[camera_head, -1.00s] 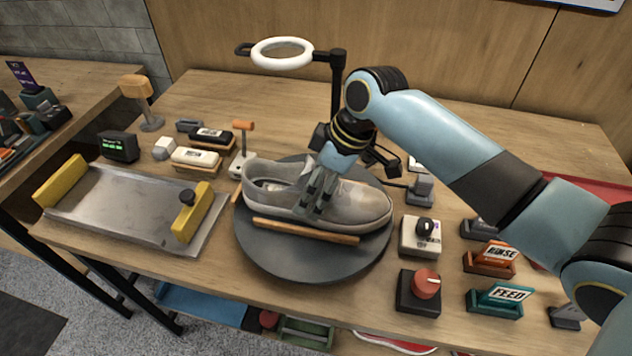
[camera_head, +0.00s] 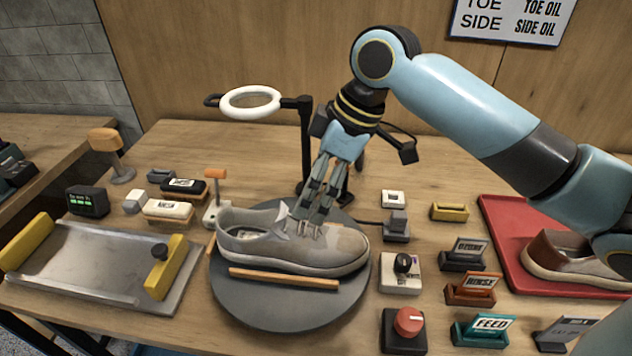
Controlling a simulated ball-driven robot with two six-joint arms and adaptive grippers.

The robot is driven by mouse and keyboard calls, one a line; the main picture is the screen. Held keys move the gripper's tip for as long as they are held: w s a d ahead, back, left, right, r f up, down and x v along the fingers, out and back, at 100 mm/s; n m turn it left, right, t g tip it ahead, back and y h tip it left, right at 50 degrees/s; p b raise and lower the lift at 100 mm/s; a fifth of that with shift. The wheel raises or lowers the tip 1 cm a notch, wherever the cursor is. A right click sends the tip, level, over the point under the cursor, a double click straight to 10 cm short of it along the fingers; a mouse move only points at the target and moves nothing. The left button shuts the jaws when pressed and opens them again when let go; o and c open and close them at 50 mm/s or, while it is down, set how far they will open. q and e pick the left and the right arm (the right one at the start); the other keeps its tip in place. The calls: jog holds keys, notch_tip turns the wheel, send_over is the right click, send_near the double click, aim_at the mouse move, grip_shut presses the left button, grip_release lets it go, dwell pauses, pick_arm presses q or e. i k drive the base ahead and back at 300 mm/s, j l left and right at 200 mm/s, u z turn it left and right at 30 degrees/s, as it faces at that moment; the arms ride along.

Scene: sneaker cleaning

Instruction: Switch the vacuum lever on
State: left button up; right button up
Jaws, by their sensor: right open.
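A lever with an orange handle (camera_head: 215,175) stands upright on a small white base at the left rear of the turntable. No label on it can be read, so I cannot tell for certain that it is the vacuum lever. My right gripper (camera_head: 308,222) points down over the grey sneaker (camera_head: 330,250), its fingers open and empty, to the right of the lever. I cannot tell whether the fingertips touch the shoe. My left gripper is out of view.
The sneaker sits on a dark round turntable (camera_head: 270,315) with a wooden strip. A ring lamp (camera_head: 250,101) stands behind. Brushes (camera_head: 168,210) lie left of the lever. A black-knob box (camera_head: 402,270), red knob (camera_head: 408,322) and label holders stand right. A metal tray (camera_head: 90,265) is at left.

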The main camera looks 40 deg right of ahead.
aim_at(215, 174)
jog(key=k+j, duration=0.8)
jog(key=j, duration=0.1)
